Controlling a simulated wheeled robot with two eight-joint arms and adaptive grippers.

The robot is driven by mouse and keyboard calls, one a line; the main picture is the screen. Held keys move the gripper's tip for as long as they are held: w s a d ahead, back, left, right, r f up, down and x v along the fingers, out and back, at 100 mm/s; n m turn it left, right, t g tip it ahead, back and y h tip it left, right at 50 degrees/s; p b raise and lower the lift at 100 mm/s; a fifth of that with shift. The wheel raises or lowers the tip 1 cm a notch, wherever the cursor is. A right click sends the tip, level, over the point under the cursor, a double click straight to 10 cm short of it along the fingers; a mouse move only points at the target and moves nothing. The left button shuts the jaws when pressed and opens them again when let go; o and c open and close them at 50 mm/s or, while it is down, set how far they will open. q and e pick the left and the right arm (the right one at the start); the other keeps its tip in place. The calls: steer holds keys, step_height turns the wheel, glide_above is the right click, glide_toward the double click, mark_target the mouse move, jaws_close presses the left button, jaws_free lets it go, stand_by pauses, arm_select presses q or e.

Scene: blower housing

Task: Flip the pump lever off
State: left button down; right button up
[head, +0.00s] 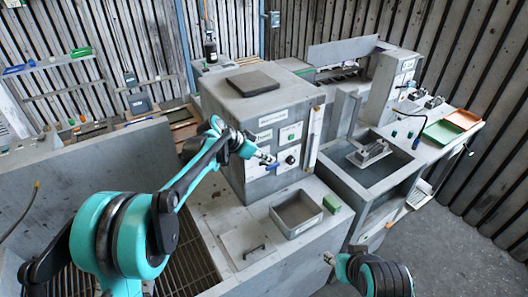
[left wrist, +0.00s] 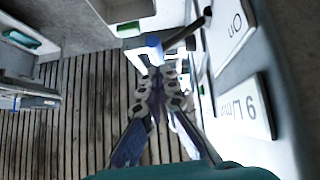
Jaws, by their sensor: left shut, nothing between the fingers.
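The pump's control panel is on the front of the grey housing (head: 265,118), with a green switch and a dark round knob (head: 291,160). My left gripper (head: 268,162) is at the panel's lower part, left of the knob. In the left wrist view my left gripper (left wrist: 157,72) is shut and empty. A dark bar that looks like the lever (left wrist: 186,33) stands out just past the fingertips, near the "On" label (left wrist: 235,27). I cannot tell whether the fingers touch it. My right gripper (head: 330,259) is low at the front, far from the panel; its jaws are too small to read.
An open grey tray (head: 296,231) is set in the bench below the panel, with a green block (head: 332,204) beside it. A sink basin (head: 395,175) is to the right. Green and orange trays (head: 463,119) lie at the far right. A grey wall (head: 100,172) stands at left.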

mark_target(271, 168)
arm_select(q)
steer(key=shift+f, duration=0.5)
steer(key=shift+s+d, duration=0.1)
steer(key=shift+s+d+f+b, duration=0.1)
steer(key=shift+s+f+b, duration=0.1)
steer(key=shift+f+b, duration=0.1)
steer(key=shift+s+d+f+m+t+y+b, duration=0.35)
steer(key=shift+s+f+m+t+y+b, duration=0.15)
steer(key=shift+f+t+b, duration=0.25)
step_height(271, 168, down, 9)
steer(key=s+m+t+y+b, duration=0.1)
steer(key=m+t+y+b, duration=0.1)
steer(key=t+b, duration=0.4)
steer(key=shift+s+d+r+m+y+b, duration=0.2)
steer(key=shift+d+m+y+b, duration=0.2)
steer(key=shift+m+b, duration=0.85)
steer(key=shift+f+n+b, duration=0.1)
steer(key=shift+n+b, duration=0.25)
steer(key=shift+b, duration=0.05)
